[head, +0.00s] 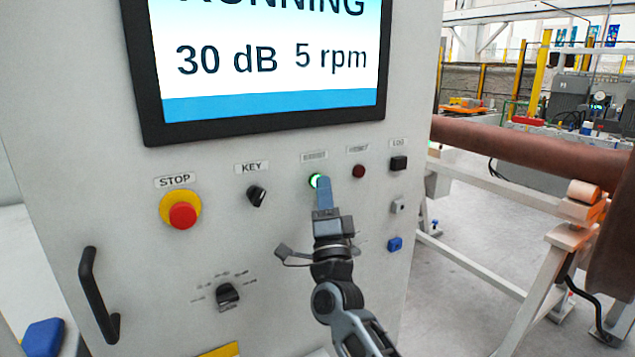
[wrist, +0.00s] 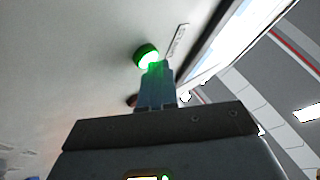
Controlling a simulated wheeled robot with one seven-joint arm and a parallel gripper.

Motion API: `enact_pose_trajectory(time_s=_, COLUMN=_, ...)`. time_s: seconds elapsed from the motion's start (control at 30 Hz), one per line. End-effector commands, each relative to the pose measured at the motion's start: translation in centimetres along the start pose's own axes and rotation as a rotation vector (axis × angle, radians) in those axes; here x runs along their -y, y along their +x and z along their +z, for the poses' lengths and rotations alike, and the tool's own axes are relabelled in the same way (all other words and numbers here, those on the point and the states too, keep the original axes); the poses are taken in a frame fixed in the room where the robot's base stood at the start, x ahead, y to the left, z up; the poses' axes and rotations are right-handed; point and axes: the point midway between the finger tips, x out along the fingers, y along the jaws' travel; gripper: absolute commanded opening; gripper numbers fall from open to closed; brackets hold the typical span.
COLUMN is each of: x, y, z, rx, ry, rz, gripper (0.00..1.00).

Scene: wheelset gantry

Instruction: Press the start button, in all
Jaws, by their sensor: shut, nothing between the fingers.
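The start button (head: 314,180) is a round button glowing green on the light grey panel, under a small label too blurred to read. It also glows green in the wrist view (wrist: 147,54). My gripper (head: 323,184) is shut and empty, its blue fingertips in front of the button and hiding part of it. In the wrist view the fingertips (wrist: 158,68) overlap the button's lower edge. I cannot tell whether they touch it. The screen (head: 270,60) above reads "RUNNING", partly cut off, with "30 dB" and "5 rpm".
A red STOP button (head: 183,215) on a yellow base and a KEY switch (head: 257,196) are left of my gripper. A dark red button (head: 358,171) is close on the right. A black handle (head: 92,295) and a rotary knob (head: 228,293) are lower left. A brown axle (head: 540,145) lies beyond the cabinet.

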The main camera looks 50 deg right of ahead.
Motion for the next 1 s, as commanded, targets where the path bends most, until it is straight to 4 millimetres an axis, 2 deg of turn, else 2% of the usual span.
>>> enact_pose_trajectory(time_s=0.3, x=0.6, y=-1.0, z=-0.7, rx=0.001, ry=-0.001, rz=0.001, gripper=0.00)
enact_pose_trajectory(time_s=0.67, x=0.8, y=-1.2, z=-0.8, rx=0.000, ry=0.000, rz=0.001, gripper=0.00)
enact_pose_trajectory(time_s=1.0, x=2.2, y=-3.3, z=-2.3, rx=0.000, ry=0.001, rz=0.001, gripper=0.00)
